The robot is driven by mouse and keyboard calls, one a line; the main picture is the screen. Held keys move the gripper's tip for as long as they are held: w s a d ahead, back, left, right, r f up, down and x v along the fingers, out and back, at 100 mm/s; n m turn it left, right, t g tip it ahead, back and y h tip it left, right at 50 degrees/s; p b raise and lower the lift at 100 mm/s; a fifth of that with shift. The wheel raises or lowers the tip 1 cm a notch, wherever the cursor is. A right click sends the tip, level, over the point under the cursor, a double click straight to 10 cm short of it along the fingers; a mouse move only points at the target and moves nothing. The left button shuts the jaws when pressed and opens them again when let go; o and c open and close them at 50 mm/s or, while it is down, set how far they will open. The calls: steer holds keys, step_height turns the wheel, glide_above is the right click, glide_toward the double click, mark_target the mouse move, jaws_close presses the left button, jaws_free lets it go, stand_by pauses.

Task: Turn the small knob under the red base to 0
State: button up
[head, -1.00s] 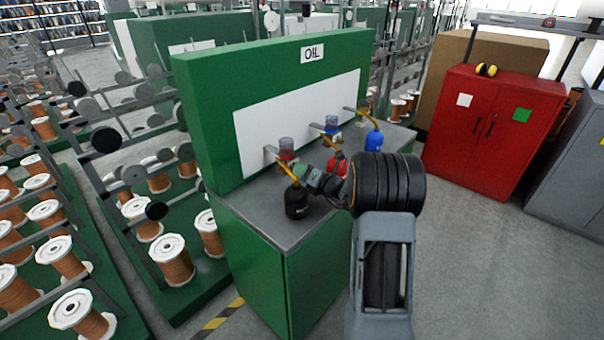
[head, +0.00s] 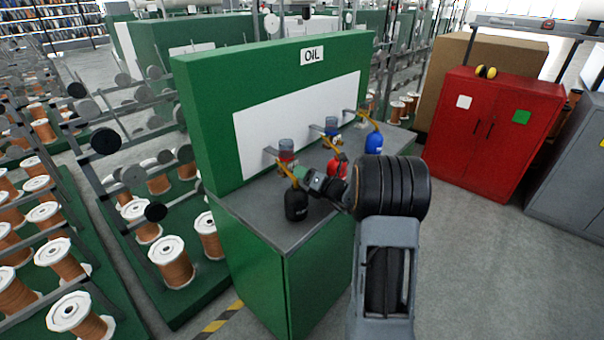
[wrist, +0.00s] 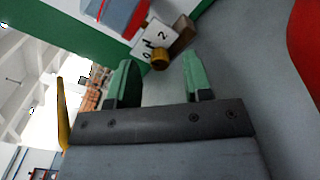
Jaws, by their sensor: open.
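The red base (wrist: 118,14) is at the top of the wrist view. Beside it is a white dial plate (wrist: 158,36) with the digits 0 and 2 and a dark mark between them. A small brass-coloured knob (wrist: 160,60) sits at the plate's edge. My gripper (wrist: 160,74) is open, its two green fingers on either side of the knob in the picture, with nothing held. I cannot tell if they touch it or where the knob points. In the head view, my gripper (head: 302,174) is close to the red base (head: 287,157); the knob cannot be made out there.
A black oil can (head: 296,204) stands on the grey bench top just below my gripper. A red can (head: 337,168) and a blue can (head: 374,142) stand further right. The green OIL panel (head: 225,110) rises behind. The bench's front corner is clear.

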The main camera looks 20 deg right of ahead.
steer(key=v, duration=1.2)
steer(key=shift+s+p, duration=0.35)
steer(key=shift+d, duration=0.15)
steer(key=n+p, duration=0.1)
steer(key=n, duration=0.2)
steer(key=n+p, duration=0.1)
steer(key=n, duration=0.2)
steer(key=shift+w+r+n+p, duration=0.2)
steer(key=shift+n+p, duration=0.1)
steer(key=shift+p, duration=0.1)
steer(key=shift+w+a, duration=0.25)
steer(key=shift+n, duration=0.3)
steer(key=x, duration=1.3)
